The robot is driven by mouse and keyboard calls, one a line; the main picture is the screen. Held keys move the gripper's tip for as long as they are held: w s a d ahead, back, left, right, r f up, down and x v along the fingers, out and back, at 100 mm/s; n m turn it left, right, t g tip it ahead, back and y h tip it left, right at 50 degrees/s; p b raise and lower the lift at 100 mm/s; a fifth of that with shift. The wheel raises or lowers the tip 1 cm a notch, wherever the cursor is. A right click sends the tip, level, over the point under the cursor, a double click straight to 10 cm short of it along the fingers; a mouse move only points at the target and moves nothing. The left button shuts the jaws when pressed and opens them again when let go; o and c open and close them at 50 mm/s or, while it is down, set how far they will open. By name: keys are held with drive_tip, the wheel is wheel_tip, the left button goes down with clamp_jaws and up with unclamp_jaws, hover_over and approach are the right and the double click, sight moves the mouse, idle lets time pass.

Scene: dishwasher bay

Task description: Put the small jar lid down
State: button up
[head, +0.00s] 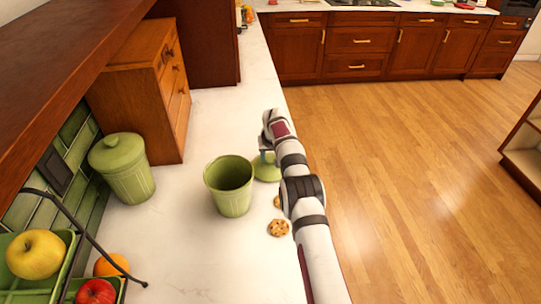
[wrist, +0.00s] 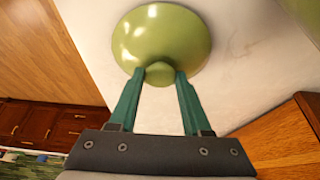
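The small jar lid is a green, shallow round lid with a round knob. In the head view the lid (head: 266,170) is low over the counter, right of the open green jar; I cannot tell whether it touches the counter. My gripper (head: 266,149) is above it, pointing down. In the wrist view the two teal fingers of my gripper (wrist: 160,74) are on either side of the knob and appear shut on it. The lid (wrist: 161,34) spreads out beyond the fingertips, its top facing me.
An open green jar (head: 231,188) stands left of the lid. A larger lidded green jar (head: 123,168) is further left by a wooden drawer cabinet (head: 150,88). Cookies (head: 278,228) lie near my arm. Fruit sits in a green tray (head: 57,284). The counter's right edge is close.

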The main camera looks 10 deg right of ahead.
drive_tip(key=o, duration=0.4)
drive_tip(key=shift+o, duration=0.2)
drive_tip(key=s+r+m+g, duration=0.1)
drive_tip(key=s+r, duration=1.1)
drive_tip(key=r, duration=0.6)
drive_tip(key=s+a+r+m+g+y, duration=0.1)
drive_tip(key=s+r, duration=0.1)
drive_tip(key=s, duration=0.7)
drive_tip(key=s+r+m+g, duration=0.1)
drive_tip(key=s+r, duration=0.2)
drive_tip(key=s, duration=0.6)
drive_tip(key=s+a+f+m+g, duration=0.1)
drive_tip(key=s+f, duration=0.1)
drive_tip(key=s, duration=0.9)
drive_tip(key=s+a+f+m, duration=0.1)
drive_tip(key=s+f, duration=0.1)
drive_tip(key=s, duration=1)
drive_tip(key=shift+s+f+m+g+y, duration=0.25)
drive_tip(key=shift+f+m+g+y, duration=0.05)
drive_tip(key=shift+f+g+y, duration=0.1)
